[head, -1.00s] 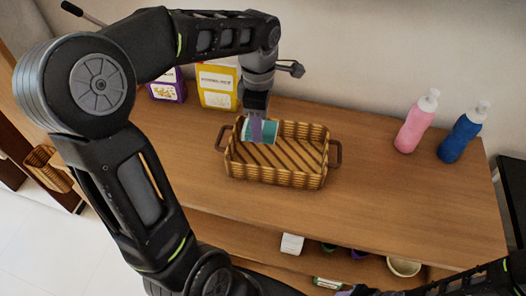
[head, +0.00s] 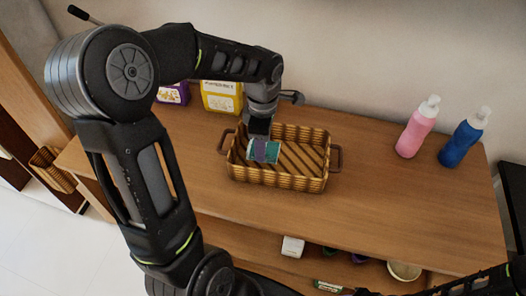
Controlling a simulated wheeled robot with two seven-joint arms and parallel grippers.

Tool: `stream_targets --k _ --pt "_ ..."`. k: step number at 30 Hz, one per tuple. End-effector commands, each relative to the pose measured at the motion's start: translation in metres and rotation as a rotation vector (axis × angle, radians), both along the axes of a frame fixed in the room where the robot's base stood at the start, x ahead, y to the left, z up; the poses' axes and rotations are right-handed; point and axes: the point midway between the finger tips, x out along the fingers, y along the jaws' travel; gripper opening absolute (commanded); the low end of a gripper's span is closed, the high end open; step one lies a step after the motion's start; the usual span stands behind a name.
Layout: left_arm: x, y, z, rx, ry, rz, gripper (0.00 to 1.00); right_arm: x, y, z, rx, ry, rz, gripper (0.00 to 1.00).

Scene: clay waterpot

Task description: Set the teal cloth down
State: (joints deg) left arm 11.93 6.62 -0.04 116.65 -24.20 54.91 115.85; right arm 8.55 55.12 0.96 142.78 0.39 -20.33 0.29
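The teal cloth (head: 274,152) shows as a small teal and white piece at the left side of the wicker basket (head: 300,183), inside or just above it. My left gripper (head: 264,150) points down over the basket, with its purple fingertip pad across the front of the cloth. The cloth shows on both sides of the pad, so the gripper appears shut on it. I cannot tell if the cloth touches the basket floor. My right arm shows only at the bottom right, and its gripper is not clearly visible.
A yellow box (head: 221,97) and a purple box (head: 174,93) stand behind the basket. A pink bottle (head: 417,128) and a blue bottle (head: 463,138) stand at the right. A shelf below holds a bowl (head: 404,271) and a white item (head: 292,247).

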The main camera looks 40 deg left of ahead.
Motion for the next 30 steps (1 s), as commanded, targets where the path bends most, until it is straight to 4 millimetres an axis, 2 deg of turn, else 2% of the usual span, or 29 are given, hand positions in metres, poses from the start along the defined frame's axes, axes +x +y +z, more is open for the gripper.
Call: stream_targets --k 10,22,23,30 --pt "-0.001 0.000 -0.036 -0.001 0.002 0.000 0.10 -0.001 0.000 0.006 -0.002 0.003 0.000 0.36" --pt "0.000 0.000 -0.043 0.000 0.000 0.000 0.10 0.000 0.000 0.000 0.000 0.000 0.000 0.36" --pt "0.000 0.000 -0.041 0.000 0.000 0.000 0.52 0.000 0.000 0.002 0.000 0.001 0.000 0.36" --pt "0.000 0.000 -0.040 0.000 0.000 0.000 0.71 0.000 0.000 0.002 0.000 0.001 0.000 0.36"
